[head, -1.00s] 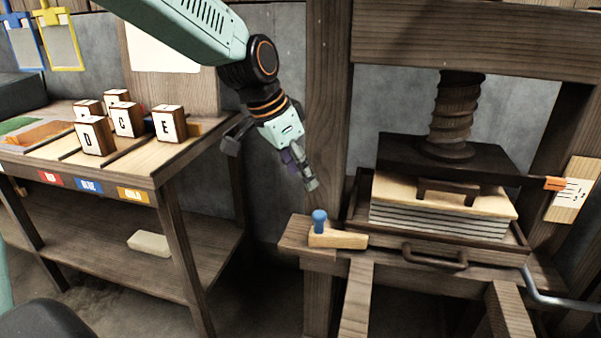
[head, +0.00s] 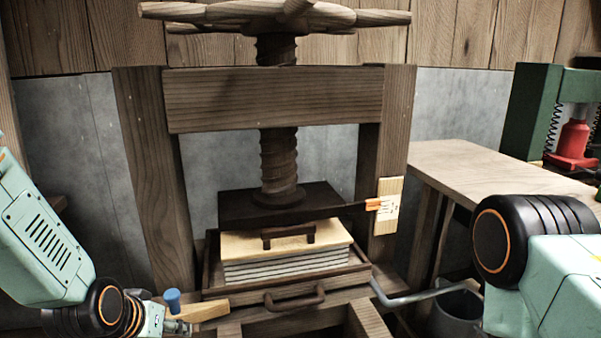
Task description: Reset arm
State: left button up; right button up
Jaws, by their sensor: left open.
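My left arm comes in at the lower left, and its gripper (head: 178,327) sits at the bottom edge, just below a wooden wedge (head: 203,311) with a blue knob (head: 172,299). The left gripper is open, shows small and partly cut off, and nothing shows between its fingers. I cannot tell whether it touches the wedge. My right arm (head: 560,275) shows at the lower right; its gripper is out of the picture.
A wooden screw press (head: 275,98) stands in the middle, its dark plate (head: 235,208) above a board on stacked sheets (head: 290,263). An orange pointer (head: 373,204) meets a scale board (head: 388,218). At right are a table (head: 470,165), a green-framed jack (head: 535,105) and a bucket (head: 455,310).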

pick_arm(q)
jog(key=s+f+g+p, duration=0.1)
jog(key=s+f, duration=0.4)
jog(key=s, duration=0.5)
jog(key=s+d+f+g+p, duration=0.1)
jog(key=s+f+g, duration=0.2)
jog(key=s, duration=0.8)
jog(key=s+d+f+g+p, duration=0.1)
jog(key=s+f+g, duration=0.2)
jog(key=s+f, duration=0.4)
jog(key=s, duration=0.3)
jog(key=shift+s+f+y, duration=0.3)
jog(key=shift+f+y, duration=0.05)
jog(key=shift+y, duration=0.05)
pick_arm(e)
notch_tip(320, 180, up, 4)
jog(key=shift+f, duration=0.2)
jog(key=shift+c, duration=0.2)
